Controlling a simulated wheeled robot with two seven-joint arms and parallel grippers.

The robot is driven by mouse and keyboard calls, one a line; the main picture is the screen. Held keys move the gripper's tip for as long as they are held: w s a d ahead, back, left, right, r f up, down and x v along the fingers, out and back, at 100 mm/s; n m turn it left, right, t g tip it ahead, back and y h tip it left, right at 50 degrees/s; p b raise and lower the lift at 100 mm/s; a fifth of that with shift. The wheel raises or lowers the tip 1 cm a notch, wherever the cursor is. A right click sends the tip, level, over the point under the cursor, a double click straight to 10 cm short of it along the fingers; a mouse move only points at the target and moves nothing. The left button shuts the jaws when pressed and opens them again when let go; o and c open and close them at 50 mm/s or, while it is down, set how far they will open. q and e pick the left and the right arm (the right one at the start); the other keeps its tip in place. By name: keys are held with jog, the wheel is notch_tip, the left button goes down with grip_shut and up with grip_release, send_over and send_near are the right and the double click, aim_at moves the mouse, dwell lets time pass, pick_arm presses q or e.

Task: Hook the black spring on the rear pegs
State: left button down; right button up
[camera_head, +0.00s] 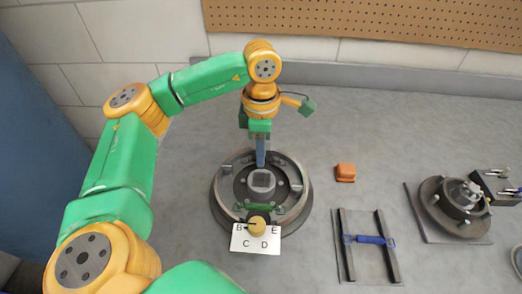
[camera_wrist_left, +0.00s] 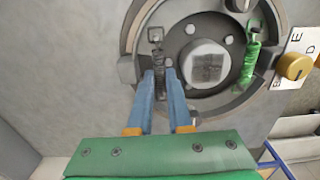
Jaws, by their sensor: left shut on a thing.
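The black spring (camera_wrist_left: 160,68) lies along the left side of the round drum fixture in the left wrist view. Its upper end is at a small dark block (camera_wrist_left: 155,36), but I cannot tell whether it is hooked there. Its lower part is between the blue fingers of my left gripper (camera_wrist_left: 160,76), shut on it. In the head view my left gripper (camera_head: 261,163) points down at the rear of the round fixture (camera_head: 221,209) and hides the spring. The rear pegs are too small or covered to make out. My right gripper is not in view.
A green spring (camera_wrist_left: 250,62) spans the fixture's opposite side, near a yellow knob (camera_head: 257,226) and lettered card (camera_head: 247,243). To the right are an orange block (camera_head: 345,172), a railed plate (camera_head: 347,268) with a blue part (camera_head: 369,240), and another round assembly (camera_head: 430,202).

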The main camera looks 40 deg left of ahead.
pick_arm(q)
jog(key=shift+f, duration=0.2)
dwell(0.5)
jog(key=c, duration=0.8)
grip_release()
jog(key=shift+c, duration=1.4)
notch_tip(320, 180, up, 7)
jog(key=p, duration=0.6)
jog(key=shift+r, duration=0.1)
